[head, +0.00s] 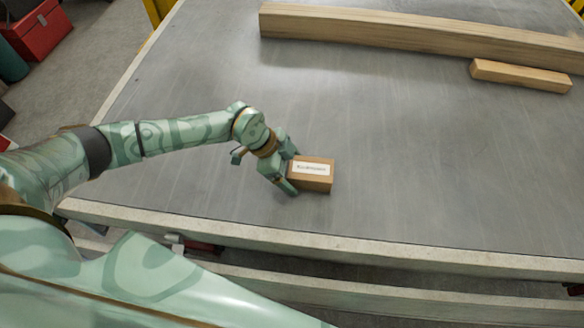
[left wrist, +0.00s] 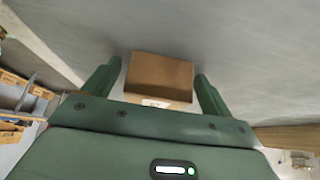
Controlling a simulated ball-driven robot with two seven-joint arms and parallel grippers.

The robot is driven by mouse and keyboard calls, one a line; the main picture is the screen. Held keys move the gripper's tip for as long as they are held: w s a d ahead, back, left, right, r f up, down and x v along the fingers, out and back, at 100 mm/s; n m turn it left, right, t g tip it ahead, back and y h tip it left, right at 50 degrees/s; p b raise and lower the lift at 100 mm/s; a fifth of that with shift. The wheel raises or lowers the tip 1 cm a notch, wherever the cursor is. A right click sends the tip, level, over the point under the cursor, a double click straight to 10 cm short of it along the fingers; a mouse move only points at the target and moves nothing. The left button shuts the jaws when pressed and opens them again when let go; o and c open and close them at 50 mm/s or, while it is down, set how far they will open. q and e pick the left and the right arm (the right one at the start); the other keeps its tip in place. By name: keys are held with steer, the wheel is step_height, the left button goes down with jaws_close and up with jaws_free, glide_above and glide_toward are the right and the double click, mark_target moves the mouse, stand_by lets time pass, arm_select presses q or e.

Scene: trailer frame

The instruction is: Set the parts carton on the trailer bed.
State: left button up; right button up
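The parts carton (head: 318,184), a small brown box with a white label on top, appears to rest on the grey trailer bed (head: 400,150), near its front edge. My left gripper (head: 287,170) is low over the bed at the carton's left side. In the left wrist view the carton (left wrist: 160,75) lies between the two spread fingers (left wrist: 153,82), with narrow gaps beside it. The gripper looks open, and its body hides the carton's near part. My right gripper is not in view.
A long timber beam (head: 400,32) lies across the back of the bed, with a short wooden block (head: 520,76) in front of it. A red toolbox (head: 38,30) stands on the floor at the far left. The bed around the carton is clear.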

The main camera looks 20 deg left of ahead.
arm_select(q)
steer(key=p+v, duration=0.4)
steer(key=v, duration=0.8)
steer(key=shift+p, duration=0.4)
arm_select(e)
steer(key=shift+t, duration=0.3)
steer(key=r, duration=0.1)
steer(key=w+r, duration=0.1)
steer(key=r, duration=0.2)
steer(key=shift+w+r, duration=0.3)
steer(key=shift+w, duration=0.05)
arm_select(q)
steer(key=shift+d+r, duration=0.1)
